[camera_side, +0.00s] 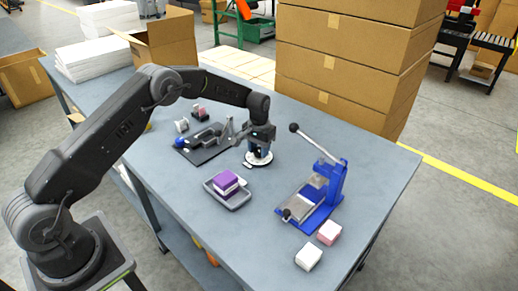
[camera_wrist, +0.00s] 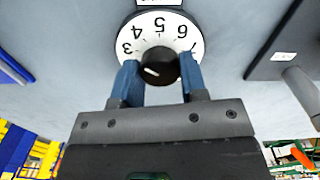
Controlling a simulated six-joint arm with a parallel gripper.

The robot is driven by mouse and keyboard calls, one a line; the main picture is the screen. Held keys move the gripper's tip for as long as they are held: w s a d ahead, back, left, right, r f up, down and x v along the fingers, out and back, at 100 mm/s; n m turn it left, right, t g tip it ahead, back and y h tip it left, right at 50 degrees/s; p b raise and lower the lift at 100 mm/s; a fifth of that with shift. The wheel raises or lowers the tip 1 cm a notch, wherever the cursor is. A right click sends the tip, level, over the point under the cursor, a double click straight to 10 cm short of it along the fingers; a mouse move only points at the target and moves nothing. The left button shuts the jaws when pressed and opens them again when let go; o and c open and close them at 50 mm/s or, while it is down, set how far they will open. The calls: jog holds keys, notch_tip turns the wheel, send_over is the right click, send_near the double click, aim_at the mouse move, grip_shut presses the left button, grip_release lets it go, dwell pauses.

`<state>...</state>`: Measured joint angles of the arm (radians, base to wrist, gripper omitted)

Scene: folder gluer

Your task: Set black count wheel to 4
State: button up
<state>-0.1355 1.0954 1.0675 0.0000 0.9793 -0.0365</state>
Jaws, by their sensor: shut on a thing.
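The black count wheel (camera_wrist: 158,66) is a round black knob in the middle of a white dial (camera_wrist: 160,14). The digits 3, 4, 5, 6 and 7 show around the dial's upper part in the wrist view; its lower part is hidden by my gripper. A short white mark sits on the knob's lower left face; I cannot tell which digit it lines up with. My gripper (camera_wrist: 160,80) has its blue fingers on both sides of the knob and is shut on it. In the side view my gripper (camera_side: 260,148) points down over the dial (camera_side: 258,159) and hides the knob.
A black device (camera_side: 205,140) with a lever stands left of the dial. A grey tray (camera_side: 236,200) with purple-topped blocks is in front. A blue lever press (camera_side: 318,195) and two small boxes (camera_side: 309,257) are at the right. Stacked cartons (camera_side: 345,60) rise behind.

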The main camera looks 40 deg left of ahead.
aim_at(259, 150)
jog(key=shift+m, duration=1.7)
jog(key=o, duration=0.9)
jog(key=shift+r, duration=0.15)
notch_tip(259, 150, up, 14)
jog(key=shift+f, duration=0.2)
